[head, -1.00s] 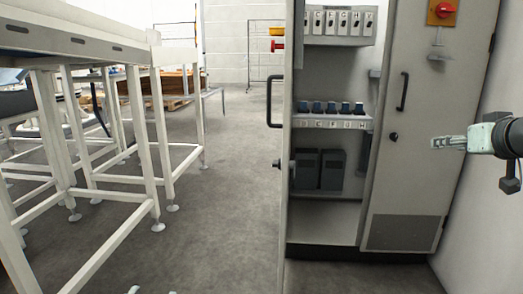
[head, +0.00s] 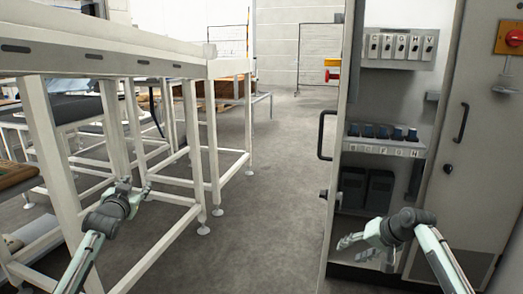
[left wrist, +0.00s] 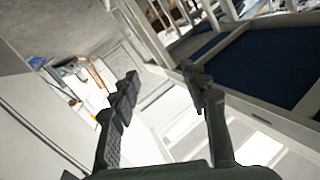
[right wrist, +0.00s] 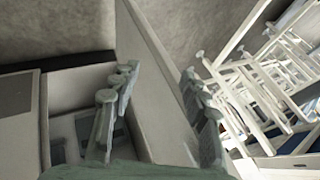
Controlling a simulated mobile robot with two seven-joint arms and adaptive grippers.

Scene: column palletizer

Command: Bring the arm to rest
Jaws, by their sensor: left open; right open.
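My left gripper (head: 133,190) is at the left of the head view, in front of the white frame legs. Its jaws are open and empty in the left wrist view (left wrist: 160,76). My right gripper (head: 356,247) is at the lower right of the head view, in front of the open grey cabinet (head: 432,185). Its jaws are open and empty in the right wrist view (right wrist: 158,74). The head view does not show clearly whether either gripper touches anything behind it.
The cabinet holds a row of blue-topped items (head: 382,132), a lettered panel (head: 400,48) and dark boxes (head: 366,188). Its open door (head: 340,120) has a handle. A white conveyor frame (head: 205,150) stands at the left. Grey floor (head: 265,190) between them is clear.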

